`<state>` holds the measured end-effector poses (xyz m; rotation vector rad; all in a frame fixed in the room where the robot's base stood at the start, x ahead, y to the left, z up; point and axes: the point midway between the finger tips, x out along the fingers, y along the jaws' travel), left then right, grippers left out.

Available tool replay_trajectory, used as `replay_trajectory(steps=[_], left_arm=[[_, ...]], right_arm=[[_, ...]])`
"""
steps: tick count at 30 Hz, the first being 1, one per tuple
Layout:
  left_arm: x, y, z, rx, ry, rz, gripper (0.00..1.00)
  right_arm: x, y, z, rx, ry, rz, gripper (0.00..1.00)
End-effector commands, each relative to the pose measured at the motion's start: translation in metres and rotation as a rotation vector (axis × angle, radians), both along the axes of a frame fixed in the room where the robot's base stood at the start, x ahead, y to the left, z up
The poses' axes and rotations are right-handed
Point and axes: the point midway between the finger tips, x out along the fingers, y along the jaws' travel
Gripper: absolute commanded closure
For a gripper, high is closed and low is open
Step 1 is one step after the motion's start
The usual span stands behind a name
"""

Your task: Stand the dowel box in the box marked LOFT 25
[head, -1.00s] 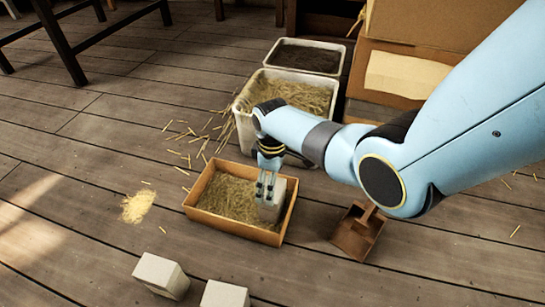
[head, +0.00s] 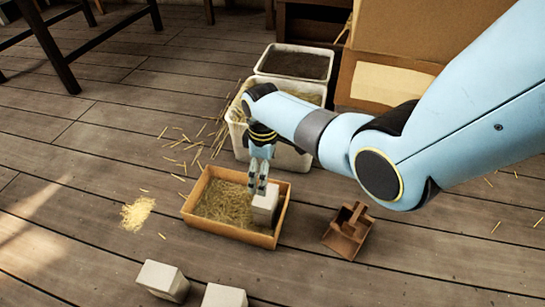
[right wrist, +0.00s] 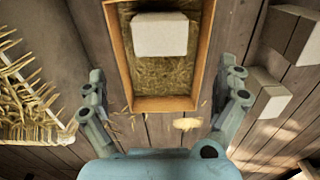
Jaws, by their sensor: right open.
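A pale grey block-shaped box (head: 265,207), which I take for the dowel box, stands in a shallow straw-filled wooden box (head: 225,231), near its right end. I cannot read any marking on the wooden box. In the right wrist view the pale box (right wrist: 160,35) sits on straw inside the wooden walls (right wrist: 206,60). My right gripper (head: 257,186) is open and just above and beside the pale box. In the right wrist view its fingers (right wrist: 163,102) are spread wide with nothing between them. My left gripper is not in view.
Two similar pale boxes (head: 162,280) (head: 224,296) stand on the plank floor at the front. White bins, one with straw (head: 237,135) and one with dark soil (head: 296,64), stand behind. A brown scoop (head: 347,236) lies to the right. Loose straw is scattered at left.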

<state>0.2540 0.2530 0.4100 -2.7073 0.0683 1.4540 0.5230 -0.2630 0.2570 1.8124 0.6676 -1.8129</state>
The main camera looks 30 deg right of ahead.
Motion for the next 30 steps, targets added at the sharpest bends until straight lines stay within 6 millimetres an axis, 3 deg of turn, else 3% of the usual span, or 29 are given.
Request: replay_trajectory(steps=[5,8,11,15,17,22,27,30], left_arm=[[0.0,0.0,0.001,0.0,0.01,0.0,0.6],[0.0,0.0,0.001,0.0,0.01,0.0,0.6],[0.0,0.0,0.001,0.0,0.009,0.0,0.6],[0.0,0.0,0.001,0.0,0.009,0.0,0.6],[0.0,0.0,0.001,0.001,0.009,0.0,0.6],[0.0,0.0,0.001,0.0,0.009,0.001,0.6],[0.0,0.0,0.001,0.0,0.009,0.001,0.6],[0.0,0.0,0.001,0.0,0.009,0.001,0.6]], right_arm=[[-0.002,0.0,0.0,0.0,0.0,-0.002,0.0],[-0.014,-0.001,-0.006,-0.004,-0.015,-0.024,0.0],[-0.046,-0.004,-0.016,-0.01,-0.068,-0.087,0.0],[-0.116,-0.007,-0.013,-0.005,-0.2,-0.228,0.0],[-0.147,-0.007,-0.001,0.008,-0.263,-0.292,0.0],[-0.221,-0.001,0.062,0.078,-0.42,-0.456,0.0],[-0.259,0.007,0.126,0.151,-0.519,-0.563,0.0],[-0.267,0.009,0.147,0.176,-0.547,-0.594,0.0]])
